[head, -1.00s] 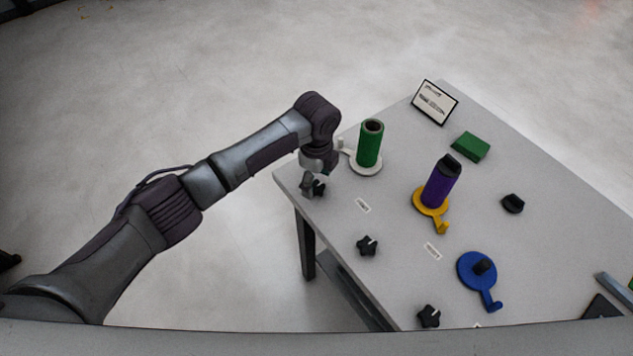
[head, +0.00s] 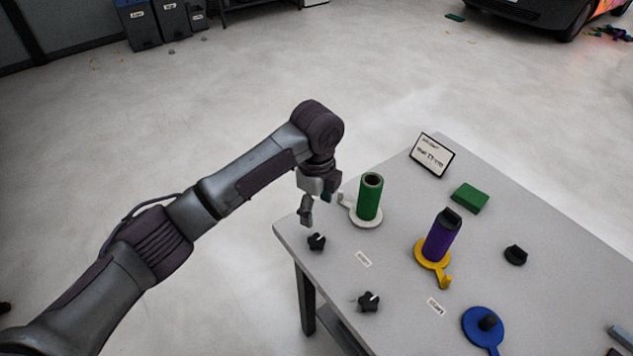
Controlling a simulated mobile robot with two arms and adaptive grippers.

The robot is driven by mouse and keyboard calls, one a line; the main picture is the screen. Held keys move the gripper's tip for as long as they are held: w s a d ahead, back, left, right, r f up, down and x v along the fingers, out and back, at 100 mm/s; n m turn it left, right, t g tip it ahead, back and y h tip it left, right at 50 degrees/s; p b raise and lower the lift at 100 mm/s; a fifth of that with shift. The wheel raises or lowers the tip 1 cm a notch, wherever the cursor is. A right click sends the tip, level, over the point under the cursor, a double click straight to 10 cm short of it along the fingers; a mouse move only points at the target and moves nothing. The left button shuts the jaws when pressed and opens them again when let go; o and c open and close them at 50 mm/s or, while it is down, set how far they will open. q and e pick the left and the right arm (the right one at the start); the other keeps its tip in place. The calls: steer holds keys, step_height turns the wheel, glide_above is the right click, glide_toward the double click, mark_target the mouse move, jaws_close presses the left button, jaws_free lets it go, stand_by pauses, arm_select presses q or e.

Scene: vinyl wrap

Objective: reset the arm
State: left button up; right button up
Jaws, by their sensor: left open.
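My left arm reaches in from the left. Its gripper (head: 306,212) hangs open and empty, pointing down over the table's near left corner. It is above a small black star-shaped knob (head: 316,242) and left of the green roll (head: 370,196). The green roll stands upright on a white holder (head: 366,219). The grey table (head: 500,232) lies below and to the right. My right gripper is not in view.
A purple roll (head: 440,236) stands on a yellow holder (head: 443,274), and a blue holder (head: 477,327) is nearer. A second knob (head: 369,301), a green block (head: 470,198), a black piece (head: 515,255) and a sign (head: 432,155) are on the table.

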arm_select(q)
steer(key=s+f+n+t+h, duration=0.1)
steer(key=s+f+n+h, duration=0.3)
steer(key=s+f+n, duration=0.7)
steer(key=s+a+r+n+t+y, duration=0.1)
steer(key=s+a+n+t+y, duration=0.25)
steer(key=s+a+n, duration=1.15)
steer(key=s+a+f+m+g+b, duration=0.1)
steer(key=s+a+f+m, duration=0.15)
steer(key=f, duration=1.15)
steer(key=s+a+f+m+g+b, duration=0.1)
steer(key=s+a+f, duration=0.15)
steer(key=f, duration=1.25)
steer(key=s+a+f, duration=0.2)
steer(key=s+f, duration=0.5)
steer(key=f, duration=0.1)
steer(key=s+a+f+g, duration=0.1)
steer(key=s+f, duration=0.7)
steer(key=shift+a+f+b, duration=0.15)
steer(key=shift+a+b, duration=0.2)
steer(key=shift+b, duration=0.1)
